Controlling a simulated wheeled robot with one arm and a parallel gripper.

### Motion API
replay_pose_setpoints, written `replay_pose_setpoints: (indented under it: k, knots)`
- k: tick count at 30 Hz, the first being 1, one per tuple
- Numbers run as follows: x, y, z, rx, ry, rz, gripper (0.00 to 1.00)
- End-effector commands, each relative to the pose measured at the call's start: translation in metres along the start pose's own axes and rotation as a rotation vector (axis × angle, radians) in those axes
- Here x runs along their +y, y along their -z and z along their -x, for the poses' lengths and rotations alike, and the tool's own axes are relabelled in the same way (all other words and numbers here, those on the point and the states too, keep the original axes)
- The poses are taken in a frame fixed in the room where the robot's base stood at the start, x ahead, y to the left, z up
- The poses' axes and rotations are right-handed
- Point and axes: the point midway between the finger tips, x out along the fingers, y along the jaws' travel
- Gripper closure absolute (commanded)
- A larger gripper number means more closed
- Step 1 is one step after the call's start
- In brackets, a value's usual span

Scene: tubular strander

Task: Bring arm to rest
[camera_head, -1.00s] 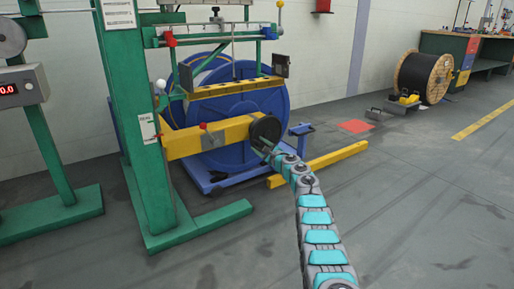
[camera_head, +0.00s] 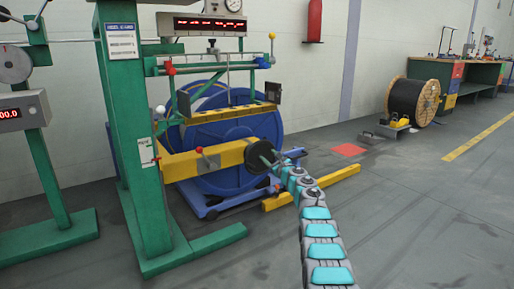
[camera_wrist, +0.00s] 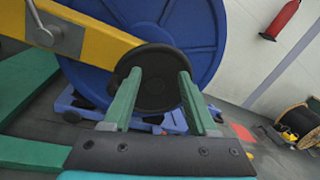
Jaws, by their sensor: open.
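My arm (camera_head: 318,225) reaches forward from the lower right of the head view toward the strander. My gripper (camera_head: 267,158) is at its far end, in front of a round black disc (camera_head: 259,152) on the end of the yellow beam (camera_head: 215,157). In the wrist view my gripper (camera_wrist: 160,80) has its two green fingers spread apart. The black disc (camera_wrist: 152,92) shows between and behind them. Nothing is held between the fingers. I cannot tell whether the fingertips touch the disc.
A green frame (camera_head: 130,150) stands left of the beam. A large blue reel (camera_head: 235,125) is behind it. A yellow floor bar (camera_head: 315,188) lies right of the beam. A cable drum (camera_head: 413,100) and bench (camera_head: 480,75) stand far right. Open floor (camera_head: 420,210) lies on the right.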

Motion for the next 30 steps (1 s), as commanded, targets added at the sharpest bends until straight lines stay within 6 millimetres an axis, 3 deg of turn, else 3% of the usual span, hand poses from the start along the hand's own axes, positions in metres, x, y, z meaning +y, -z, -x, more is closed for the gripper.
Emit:
replay_pose_setpoints:
  k: [1, 4, 9, 15, 22, 30]
  knots:
    - [-0.016, -0.017, 0.002, 0.003, 0.037, -0.073, 0.42]
    - [-0.043, -0.037, 0.009, 0.02, 0.114, -0.237, 0.42]
    - [-0.083, -0.061, 0.029, 0.048, 0.25, -0.514, 0.42]
    - [-0.117, -0.083, 0.066, 0.076, 0.41, -0.834, 0.42]
    - [-0.134, -0.095, 0.126, 0.106, 0.611, -1.189, 0.42]
    - [-0.124, -0.094, 0.218, 0.144, 0.885, -1.575, 0.42]
